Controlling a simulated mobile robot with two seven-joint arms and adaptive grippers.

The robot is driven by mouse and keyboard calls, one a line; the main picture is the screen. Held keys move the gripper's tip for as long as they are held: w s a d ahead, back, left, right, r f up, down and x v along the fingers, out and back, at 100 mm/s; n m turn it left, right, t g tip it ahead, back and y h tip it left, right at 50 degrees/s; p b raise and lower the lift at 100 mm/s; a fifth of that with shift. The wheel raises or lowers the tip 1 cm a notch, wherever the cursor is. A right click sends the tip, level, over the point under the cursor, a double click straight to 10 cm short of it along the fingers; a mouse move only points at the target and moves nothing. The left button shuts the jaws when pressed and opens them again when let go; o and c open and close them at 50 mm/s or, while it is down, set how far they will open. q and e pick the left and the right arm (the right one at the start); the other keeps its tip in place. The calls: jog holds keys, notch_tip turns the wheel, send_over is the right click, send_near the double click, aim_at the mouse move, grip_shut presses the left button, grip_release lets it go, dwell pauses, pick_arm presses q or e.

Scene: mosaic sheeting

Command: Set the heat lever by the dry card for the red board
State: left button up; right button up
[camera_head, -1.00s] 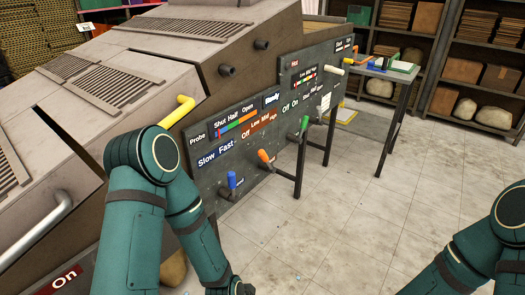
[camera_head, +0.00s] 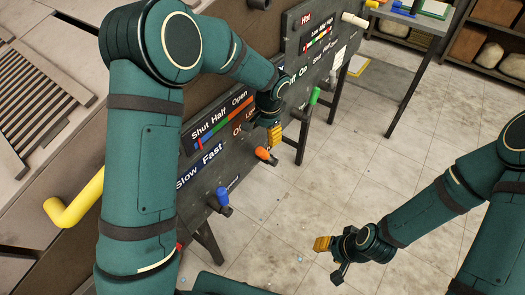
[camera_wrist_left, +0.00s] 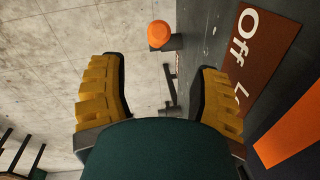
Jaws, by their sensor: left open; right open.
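The lever with an orange knob (camera_head: 266,156) stands out from the grey panel below a brown-red scale, partly hidden by my left arm. In the left wrist view the orange knob (camera_wrist_left: 159,34) is ahead of the fingers, and the scale (camera_wrist_left: 262,45) reads "Off" and the start of another word. My left gripper (camera_head: 273,135) is open and empty, close to the knob and just above it in the head view. My right gripper (camera_head: 335,250) is open over the floor, away from the panel.
A blue-knobbed lever (camera_head: 222,197) is under the "Slow Fast" label, and a green-knobbed lever (camera_head: 314,96) is further along. A white handle (camera_head: 354,19) and a yellow handle (camera_head: 75,203) stick out.

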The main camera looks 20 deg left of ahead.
aim_at(261, 157)
pick_arm(q)
jog(key=f, duration=0.4)
jog(key=a+f+b, duration=0.1)
jog(key=f, duration=0.3)
jog(key=f+b, duration=0.1)
jog(key=f, duration=0.4)
jog(key=shift+w+a, duration=0.15)
jog(key=shift+w, duration=0.1)
jog(key=shift+r, duration=0.1)
grip_shut()
